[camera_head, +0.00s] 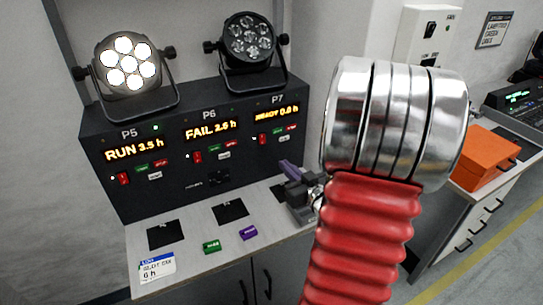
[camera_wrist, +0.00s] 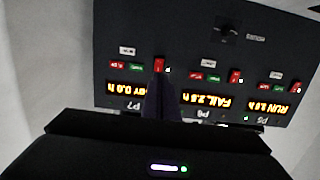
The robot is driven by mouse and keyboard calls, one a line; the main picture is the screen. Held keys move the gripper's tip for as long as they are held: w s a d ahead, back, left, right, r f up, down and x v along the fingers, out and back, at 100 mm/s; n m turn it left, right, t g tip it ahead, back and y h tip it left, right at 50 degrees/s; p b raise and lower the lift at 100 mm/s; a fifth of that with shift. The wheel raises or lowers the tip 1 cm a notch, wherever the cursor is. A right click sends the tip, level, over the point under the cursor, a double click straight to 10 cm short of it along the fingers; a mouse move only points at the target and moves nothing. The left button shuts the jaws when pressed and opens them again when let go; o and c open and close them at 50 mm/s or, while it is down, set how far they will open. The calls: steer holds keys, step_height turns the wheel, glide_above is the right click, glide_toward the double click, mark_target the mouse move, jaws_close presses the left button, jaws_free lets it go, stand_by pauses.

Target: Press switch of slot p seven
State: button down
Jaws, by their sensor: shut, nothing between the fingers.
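The black slot panel (camera_head: 190,145) carries P5, P6 and P7 side by side. The P7 display (camera_head: 276,113) reads READY 0.0 h. The P7 red switch (camera_head: 262,139) sits below it at the left. The wrist view shows the panel upside down, with the P7 red switch (camera_wrist: 159,65) just beyond my fingertips. My gripper (camera_head: 288,168) has purple fingers and is shut and empty, low in front of the panel's right part. In the wrist view my gripper (camera_wrist: 158,76) overlaps the switch's edge; I cannot tell whether it touches.
P6 (camera_head: 209,131) reads FAIL and P5 (camera_head: 120,150) reads RUN. A lit par can (camera_head: 127,62) and an unlit one (camera_head: 250,38) stand on top. An orange box (camera_head: 484,158) stands right.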

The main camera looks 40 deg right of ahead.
mark_target(261, 145)
steer(key=x, duration=1.4)
stand_by(0.4)
steer(key=shift+s+a+f, duration=0.2)
steer(key=shift+s+a, duration=0.05)
steer(key=shift+s, duration=0.3)
steer(key=s+a+f, duration=0.1)
steer(key=s+a, duration=0.2)
steer(key=s, duration=0.9)
steer(key=shift+a+f, duration=0.25)
steer(key=shift+f, duration=0.15)
steer(key=shift+s, duration=0.1)
